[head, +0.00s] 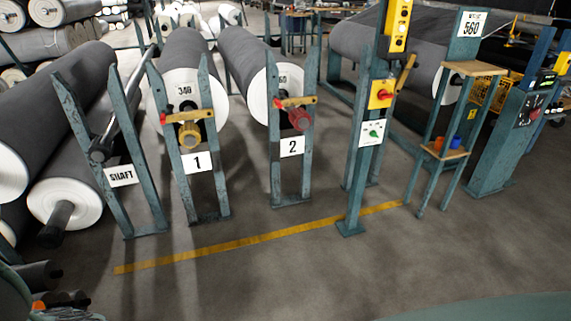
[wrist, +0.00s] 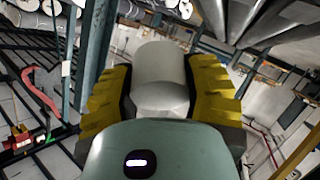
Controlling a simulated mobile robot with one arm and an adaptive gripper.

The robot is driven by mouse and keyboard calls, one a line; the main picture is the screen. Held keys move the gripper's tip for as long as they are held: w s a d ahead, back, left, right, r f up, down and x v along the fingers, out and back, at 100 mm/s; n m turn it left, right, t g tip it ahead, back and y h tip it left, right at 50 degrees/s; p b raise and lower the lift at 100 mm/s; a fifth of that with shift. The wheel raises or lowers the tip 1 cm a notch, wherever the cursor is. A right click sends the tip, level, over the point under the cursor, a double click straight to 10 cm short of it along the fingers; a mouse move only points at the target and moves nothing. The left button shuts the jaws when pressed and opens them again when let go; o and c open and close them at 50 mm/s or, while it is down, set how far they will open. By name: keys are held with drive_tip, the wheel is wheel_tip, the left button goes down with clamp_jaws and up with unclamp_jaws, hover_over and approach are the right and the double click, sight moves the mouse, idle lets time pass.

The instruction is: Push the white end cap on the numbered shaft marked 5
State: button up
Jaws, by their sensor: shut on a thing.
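In the wrist view my gripper (wrist: 162,78) has its two yellow ridged fingers closed on either side of a white end cap (wrist: 160,62). The cap is a smooth pale cylinder, and its far end points away from the camera. I see no shaft marked 5 in either view. In the head view a bare grey shaft (head: 121,108) leans in a teal stand labelled SHAFT (head: 121,176). My gripper does not show clearly in the head view.
Teal stands marked 1 (head: 197,162) and 2 (head: 292,147) hold grey rolls with yellow and red end pieces. A control post (head: 366,150) and a small shelf stand (head: 447,150) are at right. Open floor (head: 300,270) lies in front of a yellow line (head: 250,240).

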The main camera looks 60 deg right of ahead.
drive_tip(key=s+f+n+g+y+b, duration=0.2)
drive_tip(key=s+f+n+y+b, duration=0.2)
drive_tip(key=f+b, duration=0.7)
drive_tip(key=s+f+n+g+y+b, duration=0.1)
drive_tip(key=s+f+n+y+b, duration=0.4)
drive_tip(key=s+f+y+b, duration=0.4)
drive_tip(key=s+f+b, duration=0.1)
drive_tip(key=s+f, duration=0.2)
drive_tip(key=s, duration=0.1)
drive_tip(key=shift+s+a+f+n+g+b, duration=0.2)
drive_tip(key=shift+a+f+n+g+b, duration=0.1)
drive_tip(key=shift+g+b, duration=0.1)
drive_tip(key=shift+d, duration=0.1)
drive_tip(key=shift+w, duration=0.1)
drive_tip(key=shift+w+f+b+x, duration=0.1)
drive_tip(key=shift+f+b+x, duration=0.15)
drive_tip(key=shift+x, duration=0.7)
drive_tip(key=shift+w+f+b+x, duration=0.15)
drive_tip(key=shift+b+x, duration=0.15)
drive_tip(key=shift+x, duration=0.65)
drive_tip(key=shift+w+f+b+x, duration=0.15)
drive_tip(key=shift+b+x, duration=0.15)
drive_tip(key=shift+x, duration=0.65)
drive_tip(key=shift+w+a, duration=0.35)
drive_tip(key=shift+a, duration=0.1)
